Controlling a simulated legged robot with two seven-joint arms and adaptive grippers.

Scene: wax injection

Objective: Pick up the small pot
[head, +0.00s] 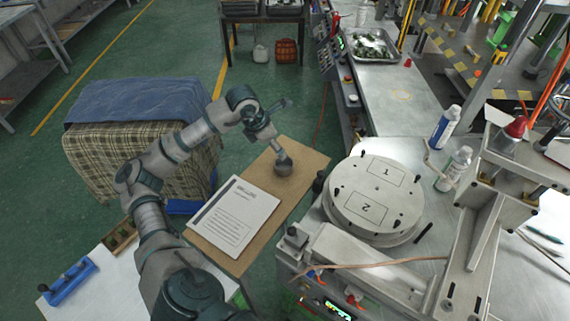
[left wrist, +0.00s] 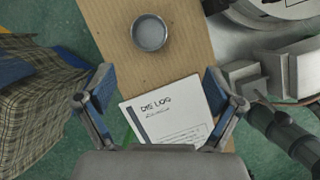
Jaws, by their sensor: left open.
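The small pot (head: 284,166) is a round grey metal cup on the brown board, near its far end. In the left wrist view the pot (left wrist: 149,33) shows from above as a shallow grey bowl, upright, its inside looking empty. My left gripper (head: 280,127) is above the board near the pot. In the left wrist view its two fingers (left wrist: 157,82) are spread wide, with nothing between them; the pot lies beyond the fingertips, apart from them. My right gripper is in neither view.
A paper log sheet (head: 235,215) lies on the brown board (head: 303,160) beside the pot. A round metal mould (head: 375,197) on the machine stands to the right. A cloth-covered stack (head: 140,135) stands to the left. Two bottles (head: 444,127) stand on the right bench.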

